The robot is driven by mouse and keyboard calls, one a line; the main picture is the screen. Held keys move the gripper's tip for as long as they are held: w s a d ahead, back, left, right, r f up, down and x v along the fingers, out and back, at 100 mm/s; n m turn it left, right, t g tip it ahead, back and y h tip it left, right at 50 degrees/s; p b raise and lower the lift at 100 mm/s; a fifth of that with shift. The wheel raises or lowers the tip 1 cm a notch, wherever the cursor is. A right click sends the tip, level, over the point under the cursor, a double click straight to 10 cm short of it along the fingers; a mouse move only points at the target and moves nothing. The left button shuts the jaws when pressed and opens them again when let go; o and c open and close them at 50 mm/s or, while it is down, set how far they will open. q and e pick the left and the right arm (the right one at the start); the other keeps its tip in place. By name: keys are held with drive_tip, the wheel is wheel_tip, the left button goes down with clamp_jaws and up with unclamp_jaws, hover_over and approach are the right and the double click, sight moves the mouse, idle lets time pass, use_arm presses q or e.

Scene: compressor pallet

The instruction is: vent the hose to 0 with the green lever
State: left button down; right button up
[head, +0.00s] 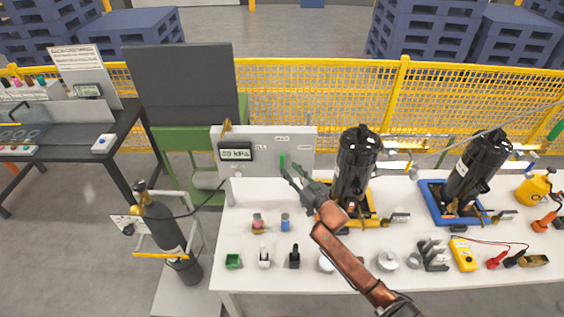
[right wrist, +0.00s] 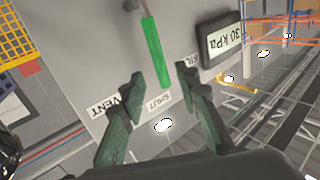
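The green lever (head: 282,162) is on the front of a grey panel (head: 300,140) at the back of the white table. In the right wrist view the lever (right wrist: 153,48) has one end by the SHUT label (right wrist: 158,103). VENT (right wrist: 103,108) is to the left, and a partly hidden label is to the right. The gauge (right wrist: 222,40) appears to read 30 kPa, upside down there. My right gripper (head: 290,173) is in front of the panel near the lever. Its open fingers (right wrist: 157,80) appear on either side of the lever's lower end; contact is unclear. My left gripper is out of view.
Two black compressors (head: 357,165) (head: 478,165) stand on yellow and blue bases right of the panel. Small parts and a yellow meter (head: 463,254) lie along the front. A black gas cylinder (head: 165,230) with a hose stands left of the table. A yellow fence (head: 300,95) runs behind.

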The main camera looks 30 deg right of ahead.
sight(283, 163)
drive_tip(key=w, duration=0.6)
drive_tip(key=shift+w+a+f, duration=0.1)
drive_tip(key=shift+w+a, duration=0.1)
drive_tip(key=shift+w, duration=0.05)
drive_tip(key=shift+c, duration=0.5)
clamp_jaws()
